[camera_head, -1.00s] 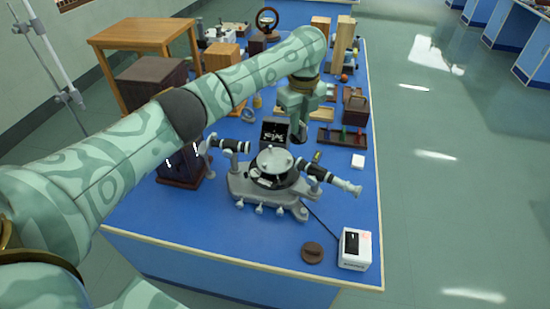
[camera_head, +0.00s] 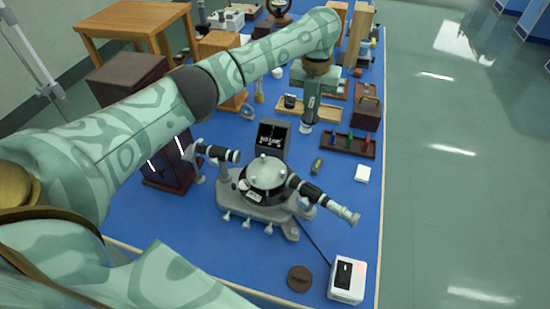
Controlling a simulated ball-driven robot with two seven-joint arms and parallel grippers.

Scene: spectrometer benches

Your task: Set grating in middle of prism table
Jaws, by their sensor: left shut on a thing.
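The spectrometer (camera_head: 258,195) stands on the blue bench, with two dark tubes at its sides. Its round middle part, the prism table (camera_head: 265,172), has a pale domed knob on top. My left gripper (camera_head: 306,124) points down behind and to the right of the spectrometer, beside the dark slotted box (camera_head: 272,138). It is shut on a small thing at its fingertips. That thing is pale and mostly hidden, and I cannot tell for sure that it is the grating. My right gripper is not in view.
A white box (camera_head: 347,279) and a brown disc (camera_head: 299,278) lie at the bench's front. A tray of coloured pieces (camera_head: 347,144), a white block (camera_head: 362,173) and a small cylinder (camera_head: 317,165) lie to the right. A dark cabinet (camera_head: 165,160) stands left.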

